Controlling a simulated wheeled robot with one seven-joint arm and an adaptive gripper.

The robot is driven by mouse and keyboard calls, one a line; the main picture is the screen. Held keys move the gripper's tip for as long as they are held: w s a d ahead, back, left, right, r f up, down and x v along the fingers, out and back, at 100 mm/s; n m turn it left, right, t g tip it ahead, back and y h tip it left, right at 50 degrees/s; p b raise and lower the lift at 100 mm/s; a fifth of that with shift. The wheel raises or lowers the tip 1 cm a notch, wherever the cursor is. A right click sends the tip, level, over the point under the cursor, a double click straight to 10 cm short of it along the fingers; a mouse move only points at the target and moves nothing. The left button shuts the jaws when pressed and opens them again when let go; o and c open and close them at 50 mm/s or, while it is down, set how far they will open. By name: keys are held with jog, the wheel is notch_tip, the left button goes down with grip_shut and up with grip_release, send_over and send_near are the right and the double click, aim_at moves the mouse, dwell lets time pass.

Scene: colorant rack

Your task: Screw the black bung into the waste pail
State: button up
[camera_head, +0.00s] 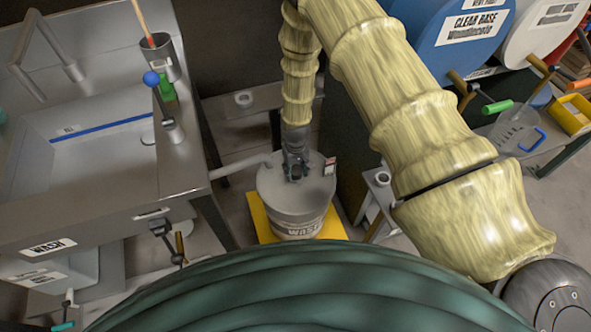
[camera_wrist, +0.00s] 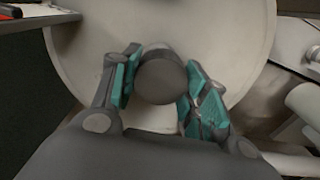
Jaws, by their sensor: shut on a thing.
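My gripper (camera_head: 296,174) points down over the pail's lid. In the wrist view my gripper (camera_wrist: 158,85) has its teal-padded fingers on either side of the dark grey-black bung (camera_wrist: 161,80), shut on it. The pale round lid of the pail (camera_wrist: 240,40) lies behind the bung. The opening under the bung is hidden, so I cannot tell how deep the bung sits.
A steel sink (camera_head: 110,140) labelled "WASH" stands at the left, with a pipe (camera_head: 240,166) running toward the pail. A low metal bench (camera_head: 255,100) is behind the pail. Paint drums, including a blue one (camera_head: 460,35), are at the upper right.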

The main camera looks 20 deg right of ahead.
jog(key=shift+o, duration=0.2)
jog(key=m, duration=0.5)
jog(key=shift+w+d, duration=0.25)
jog(key=shift+w, duration=0.1)
jog(key=o, duration=1)
jog(key=shift+s, duration=0.1)
jog(key=shift+c, duration=0.2)
